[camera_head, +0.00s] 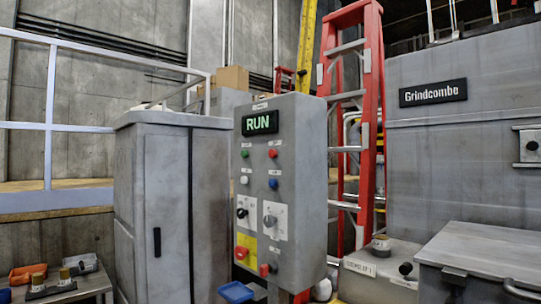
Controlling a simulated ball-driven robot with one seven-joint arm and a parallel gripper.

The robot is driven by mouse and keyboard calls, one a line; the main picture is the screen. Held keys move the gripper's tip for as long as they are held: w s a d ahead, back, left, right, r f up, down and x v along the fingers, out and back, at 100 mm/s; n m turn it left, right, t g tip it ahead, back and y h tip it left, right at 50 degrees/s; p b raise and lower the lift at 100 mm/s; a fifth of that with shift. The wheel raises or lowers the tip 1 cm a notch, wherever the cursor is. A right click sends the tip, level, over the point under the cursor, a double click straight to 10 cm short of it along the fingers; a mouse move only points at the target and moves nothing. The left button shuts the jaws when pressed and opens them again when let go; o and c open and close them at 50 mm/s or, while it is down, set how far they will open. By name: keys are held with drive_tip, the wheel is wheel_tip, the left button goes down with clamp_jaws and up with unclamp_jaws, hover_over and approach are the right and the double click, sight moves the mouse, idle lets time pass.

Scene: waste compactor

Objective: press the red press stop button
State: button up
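The grey control panel (310,190) stands upright in the middle, with a lit green RUN display (260,123) near its top. Below the display are a green button (245,154) and a small red button (272,153) at its right. A larger red mushroom button (241,252) sits on a yellow plate low on the panel. Another red part (264,270) is at its lower right. The labels are too small to read, so I cannot tell which red one is the press stop. My gripper is not in view.
Black switches (242,213) and a grey knob (270,220) sit between the buttons. A grey cabinet (170,215) stands left. A blue tray-like part (236,292) sticks out below the panel. A red ladder (370,120) and the Grindcombe machine (460,150) stand behind right.

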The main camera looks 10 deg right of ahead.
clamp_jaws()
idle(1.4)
